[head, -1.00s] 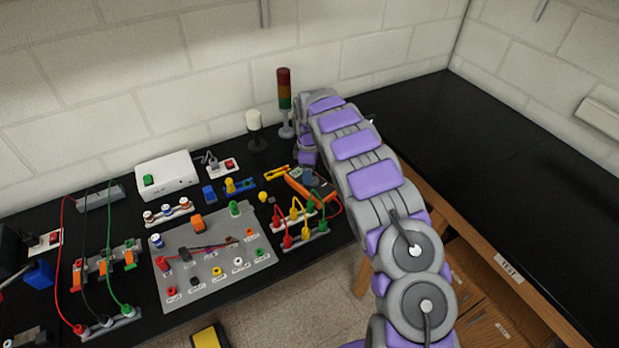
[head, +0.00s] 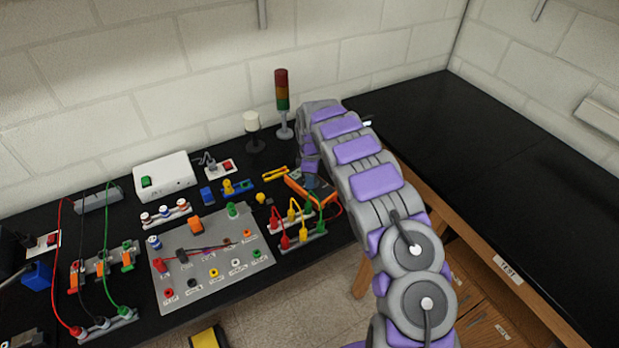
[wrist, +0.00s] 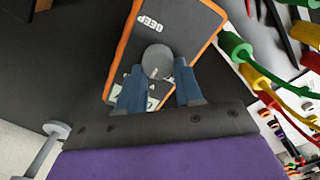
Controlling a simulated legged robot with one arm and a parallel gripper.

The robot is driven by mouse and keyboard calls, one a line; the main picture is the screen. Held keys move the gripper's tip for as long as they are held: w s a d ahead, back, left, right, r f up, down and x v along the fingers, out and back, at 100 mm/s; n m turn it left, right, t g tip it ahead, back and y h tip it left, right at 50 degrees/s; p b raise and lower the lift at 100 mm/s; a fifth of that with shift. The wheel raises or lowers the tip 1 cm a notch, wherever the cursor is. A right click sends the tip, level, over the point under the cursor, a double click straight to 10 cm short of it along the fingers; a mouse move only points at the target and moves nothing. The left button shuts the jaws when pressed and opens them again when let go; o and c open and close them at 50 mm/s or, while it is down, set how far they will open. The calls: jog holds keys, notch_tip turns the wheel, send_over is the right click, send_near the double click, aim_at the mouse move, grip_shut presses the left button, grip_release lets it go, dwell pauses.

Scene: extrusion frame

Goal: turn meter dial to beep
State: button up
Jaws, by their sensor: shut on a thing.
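The meter (wrist: 178,22) is a dark grey device with an orange border, and the word BEEP is printed on its face in the wrist view. Its round grey dial (wrist: 157,61) sits between the blue fingers of my gripper (wrist: 156,85), which is shut on it. In the head view the orange-edged meter (head: 299,192) lies on the black bench, partly hidden behind my arm. The gripper covers part of the meter's lower face, so the dial's pointer setting cannot be read.
Red, yellow and green plugs with leads (head: 296,225) stand close to the meter. A signal tower (head: 282,103) and a white-topped post (head: 252,130) stand behind. A grey board with sockets (head: 212,262) lies left. The right bench (head: 480,150) is clear.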

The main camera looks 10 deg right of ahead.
jog(key=shift+d, duration=0.7)
jog(key=c, duration=0.4)
jog(key=shift+o, duration=0.2)
jog(key=shift+a, duration=0.85)
jog(key=shift+d, duration=0.55)
jog(key=shift+a, duration=0.35)
jog(key=shift+d, duration=0.15)
jog(key=o, duration=1)
jog(key=shift+o, duration=0.2)
jog(key=shift+r, duration=0.15)
